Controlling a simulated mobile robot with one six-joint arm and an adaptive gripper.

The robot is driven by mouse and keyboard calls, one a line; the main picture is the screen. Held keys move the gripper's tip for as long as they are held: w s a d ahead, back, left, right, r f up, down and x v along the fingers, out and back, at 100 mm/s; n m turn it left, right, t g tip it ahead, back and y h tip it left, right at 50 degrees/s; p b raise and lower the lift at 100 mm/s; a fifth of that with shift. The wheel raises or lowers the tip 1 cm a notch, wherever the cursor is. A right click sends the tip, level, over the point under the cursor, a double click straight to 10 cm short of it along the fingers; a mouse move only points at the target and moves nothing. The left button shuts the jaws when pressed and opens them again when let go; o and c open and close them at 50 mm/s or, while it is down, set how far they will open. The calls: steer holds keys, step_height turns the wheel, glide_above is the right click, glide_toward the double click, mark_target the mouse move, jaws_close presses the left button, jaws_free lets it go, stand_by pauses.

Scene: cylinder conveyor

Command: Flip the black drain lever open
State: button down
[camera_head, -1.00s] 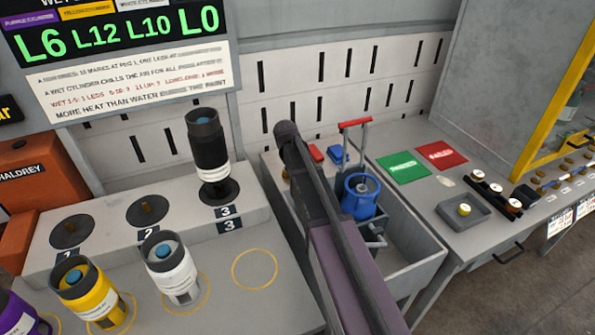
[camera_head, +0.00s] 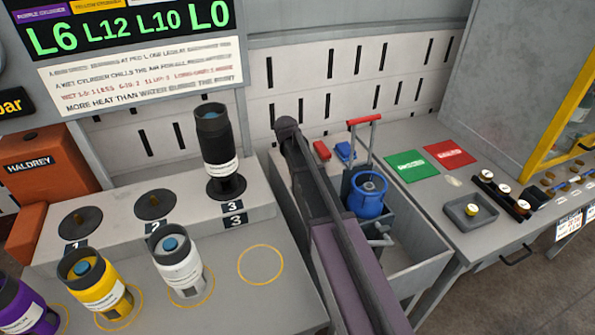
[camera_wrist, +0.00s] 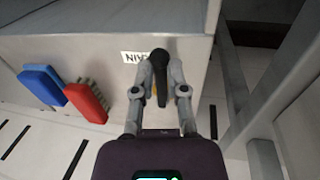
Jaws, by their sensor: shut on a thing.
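The black drain lever (camera_wrist: 160,62) stands out from the grey wall of the sink, beside a white label (camera_wrist: 136,58) that is partly hidden. In the wrist view my gripper (camera_wrist: 161,78) is shut on the lever, with one grey finger on each side of it. A bit of yellow shows between the fingers, below the lever's black end. In the head view the gripper and the lever are hidden; only my arm crosses the picture in front of the grey sink (camera_head: 427,270).
A blue cylinder (camera_head: 368,203) stands in the sink, near a red-handled frame (camera_head: 363,119). A red brush (camera_wrist: 86,103) and a blue brush (camera_wrist: 42,85) sit beside the sink wall. Several cylinders, including a white one (camera_head: 178,270), stand on the left bench.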

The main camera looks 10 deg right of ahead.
steer(key=c, duration=0.7)
jaws_free()
steer(key=shift+a, duration=0.1)
steer(key=shift+o, duration=0.2)
steer(key=shift+d+n, duration=0.25)
steer(key=shift+n, duration=0.15)
